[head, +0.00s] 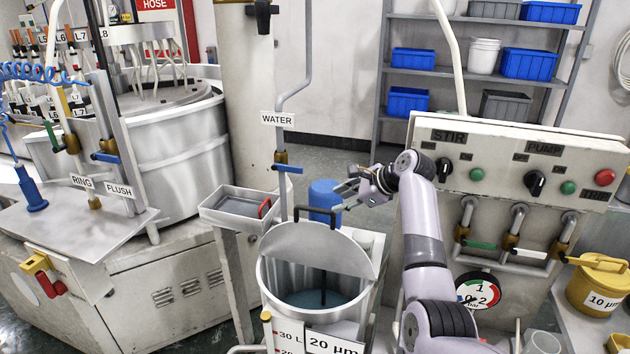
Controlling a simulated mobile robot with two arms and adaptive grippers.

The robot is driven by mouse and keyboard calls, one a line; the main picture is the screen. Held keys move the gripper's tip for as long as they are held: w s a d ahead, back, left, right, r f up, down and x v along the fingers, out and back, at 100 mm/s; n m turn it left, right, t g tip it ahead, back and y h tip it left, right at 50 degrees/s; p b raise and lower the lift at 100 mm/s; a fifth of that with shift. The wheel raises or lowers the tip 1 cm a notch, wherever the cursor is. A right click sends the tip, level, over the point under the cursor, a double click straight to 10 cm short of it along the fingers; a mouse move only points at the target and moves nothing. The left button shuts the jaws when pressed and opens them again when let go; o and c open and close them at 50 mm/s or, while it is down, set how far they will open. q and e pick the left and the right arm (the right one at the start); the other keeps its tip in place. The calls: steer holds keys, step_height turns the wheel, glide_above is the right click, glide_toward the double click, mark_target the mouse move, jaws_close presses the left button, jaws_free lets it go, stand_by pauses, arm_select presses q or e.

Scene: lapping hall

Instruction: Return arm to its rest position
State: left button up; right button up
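My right arm (423,235) comes up from the bottom right of the middle and bends left at its top. My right gripper (343,198) points left, with its fingers apart and nothing seen between them. It shows above and right of the steel bucket (290,308), near the bucket's half-raised lid (318,250) and its dark handle. I cannot tell whether it touches the lid. A blue cylinder (323,196) shows just left of and behind the fingers. My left gripper is not in view.
A control panel (520,160) with knobs and valves stands right of my arm. Left are a grey tray (238,212), a water pipe with a blue-handled valve (287,168), and a large round machine (180,150). A yellow lidded pot (598,285) is far right. Shelves (470,72) stand behind.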

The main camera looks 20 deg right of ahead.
steer(key=s+a+f+n+g+h, duration=0.1)
steer(key=s+f+n+g+h, duration=0.25)
steer(key=s+f+n, duration=1.2)
steer(key=s+a+f+n+h, duration=0.1)
steer(key=s+a+f+n, duration=0.15)
steer(key=s, duration=0.85)
steer(key=s+a+f+n+g, duration=0.1)
steer(key=s+a+f+n, duration=0.2)
steer(key=s, duration=0.8)
steer(key=s+a+f+n+h, duration=0.15)
steer(key=s+n, duration=0.25)
steer(key=s, duration=0.7)
step_height(320, 180, down, 29)
steer(key=s+g+b, duration=0.1)
steer(key=g+b, duration=0.1)
steer(key=b, duration=0.1)
steer(key=s+d+f+b, duration=0.1)
steer(key=s+d+f, duration=0.2)
steer(key=s+f, duration=1.4)
steer(key=shift+d+f+g+y, duration=0.15)
steer(key=shift+f+g+y, duration=0.15)
steer(key=shift+f+g, duration=0.25)
